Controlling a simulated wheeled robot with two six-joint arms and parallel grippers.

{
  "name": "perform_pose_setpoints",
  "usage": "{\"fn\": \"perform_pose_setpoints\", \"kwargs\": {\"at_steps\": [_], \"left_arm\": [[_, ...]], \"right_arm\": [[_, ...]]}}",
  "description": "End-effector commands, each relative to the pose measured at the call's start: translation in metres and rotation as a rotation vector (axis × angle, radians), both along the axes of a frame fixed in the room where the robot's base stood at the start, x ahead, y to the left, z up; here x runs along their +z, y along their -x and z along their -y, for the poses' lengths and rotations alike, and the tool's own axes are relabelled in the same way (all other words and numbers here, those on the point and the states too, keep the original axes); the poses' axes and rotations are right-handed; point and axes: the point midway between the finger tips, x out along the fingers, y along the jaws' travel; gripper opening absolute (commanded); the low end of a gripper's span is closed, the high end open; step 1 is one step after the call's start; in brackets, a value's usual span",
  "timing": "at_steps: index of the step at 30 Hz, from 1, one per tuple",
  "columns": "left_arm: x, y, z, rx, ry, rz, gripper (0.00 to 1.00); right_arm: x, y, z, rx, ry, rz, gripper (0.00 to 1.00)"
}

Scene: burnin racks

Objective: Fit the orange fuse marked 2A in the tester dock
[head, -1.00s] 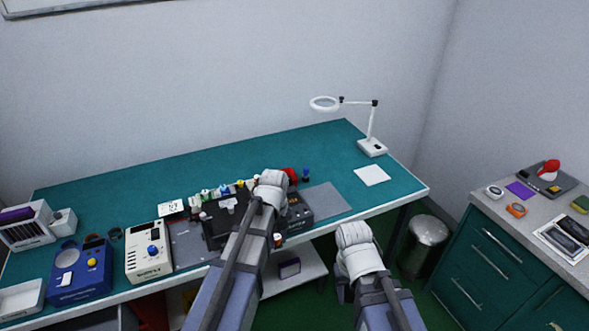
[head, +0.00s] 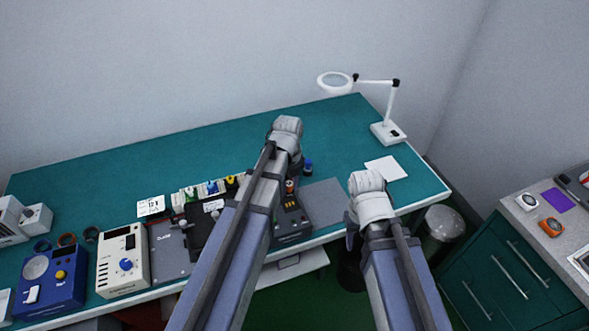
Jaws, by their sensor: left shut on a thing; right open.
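My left gripper (head: 293,170) is above the back of a dark boxy unit (head: 292,222) with small buttons, which looks like the tester dock. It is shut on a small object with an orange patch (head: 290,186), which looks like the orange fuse. The jaws and my arm hide most of it, and its 2A mark cannot be read. I cannot tell whether it touches the dock. My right gripper (head: 351,228) is open and empty, in front of the table's edge, to the right of the dock.
A dark rack (head: 202,228) with several coloured parts behind it stands left of my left arm. A cream meter (head: 123,262) and a blue unit (head: 48,280) stand further left. A grey mat (head: 322,203) right of the dock is clear. A magnifier lamp (head: 388,132) stands at the right.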

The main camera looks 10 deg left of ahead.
Motion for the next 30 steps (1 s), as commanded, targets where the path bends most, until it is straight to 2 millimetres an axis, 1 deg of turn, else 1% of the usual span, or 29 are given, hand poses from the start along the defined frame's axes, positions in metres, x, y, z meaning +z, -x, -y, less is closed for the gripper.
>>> {"fn": "perform_pose_setpoints", "kwargs": {"at_steps": [8, 14, 30], "left_arm": [[-0.001, 0.000, 0.000, 0.000, 0.000, 0.000, 0.00], [-0.008, 0.000, 0.000, 0.000, 0.000, 0.000, 0.00], [-0.052, 0.000, 0.000, 0.000, 0.000, 0.000, 0.00]], "right_arm": [[-0.001, 0.000, 0.000, 0.000, 0.000, 0.000, 0.50], [-0.008, 0.000, 0.000, 0.000, 0.000, 0.000, 0.50], [-0.052, 0.000, 0.000, -0.002, 0.000, 0.000, 0.50]]}}
